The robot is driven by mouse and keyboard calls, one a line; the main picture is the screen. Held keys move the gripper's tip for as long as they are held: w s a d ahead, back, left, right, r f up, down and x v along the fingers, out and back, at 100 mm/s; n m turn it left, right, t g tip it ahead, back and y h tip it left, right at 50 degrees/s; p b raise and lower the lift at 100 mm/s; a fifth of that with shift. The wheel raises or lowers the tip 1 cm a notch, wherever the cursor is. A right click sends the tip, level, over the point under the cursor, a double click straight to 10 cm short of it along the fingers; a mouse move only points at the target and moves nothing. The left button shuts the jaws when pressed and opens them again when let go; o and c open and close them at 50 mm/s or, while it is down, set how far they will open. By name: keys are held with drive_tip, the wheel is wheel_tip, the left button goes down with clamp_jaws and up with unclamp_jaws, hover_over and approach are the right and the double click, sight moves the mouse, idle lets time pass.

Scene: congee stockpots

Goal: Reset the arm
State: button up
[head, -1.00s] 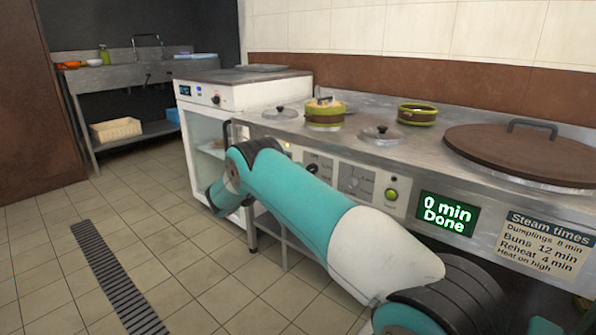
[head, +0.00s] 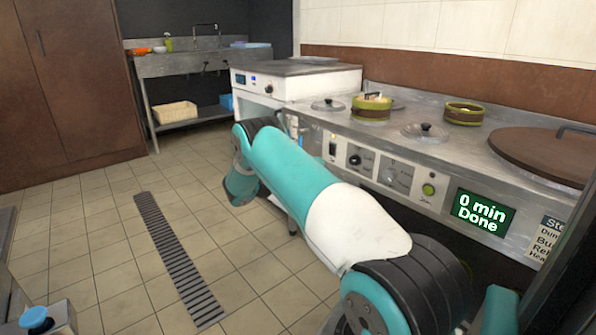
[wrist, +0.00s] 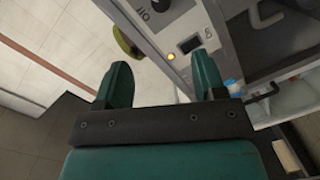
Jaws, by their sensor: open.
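My gripper (wrist: 162,78) shows in the wrist view with its two teal fingers apart and nothing between them. Beyond the fingers, the control panel (wrist: 215,17) of the stove appears tilted, with a knob, a switch and a lit orange lamp. In the head view my teal and white arm reaches out in front of the steel counter's panel (head: 395,174). The gripper itself is hidden or cannot be made out there.
On the steel counter stand two green-rimmed steamer baskets (head: 371,108) (head: 463,113), loose lids (head: 425,132) and a large brown pot lid (head: 545,155). A display (head: 479,212) reads "0 min Done". A sink unit (head: 190,66) stands at the back. The tiled floor at left is clear, crossed by a drain grate (head: 178,260).

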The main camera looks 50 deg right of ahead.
drive_tip(key=shift+w+a, duration=0.1)
idle(0.6)
drive_tip(key=w+a+r+n+t+y, duration=0.1)
drive_tip(key=w+a+r+t+y, duration=0.15)
drive_tip(key=a, duration=0.45)
drive_tip(key=w+a+r+n+t+y, duration=0.2)
drive_tip(key=w+a+t+y, duration=0.1)
drive_tip(key=a, duration=0.4)
drive_tip(key=w+a+r+n+t+y, duration=0.1)
drive_tip(key=w+a+r+t+y, duration=0.15)
drive_tip(key=a, duration=0.55)
drive_tip(key=s+a+r+n+y, duration=0.2)
drive_tip(key=s+a+y, duration=0.1)
drive_tip(key=a, duration=0.6)
drive_tip(key=s+a+r+n+y, duration=0.2)
drive_tip(key=s+a+y, duration=0.1)
drive_tip(key=a, duration=0.6)
drive_tip(key=s+a+r+n+g+y, duration=0.1)
drive_tip(key=s+a+r+n+y, duration=0.25)
drive_tip(key=s+a, duration=0.65)
drive_tip(key=s+a+r+n+g+y, duration=0.2)
drive_tip(key=s+a+n+y, duration=0.3)
drive_tip(key=s, duration=0.9)
wheel_tip(320, 180, up, 28)
drive_tip(key=a+h+p, duration=0.1)
drive_tip(key=h+p, duration=0.1)
drive_tip(key=p, duration=2.6)
drive_tip(key=shift+s+a+m, duration=0.25)
drive_tip(key=shift+s+m, duration=0.05)
drive_tip(key=shift+m, duration=0.05)
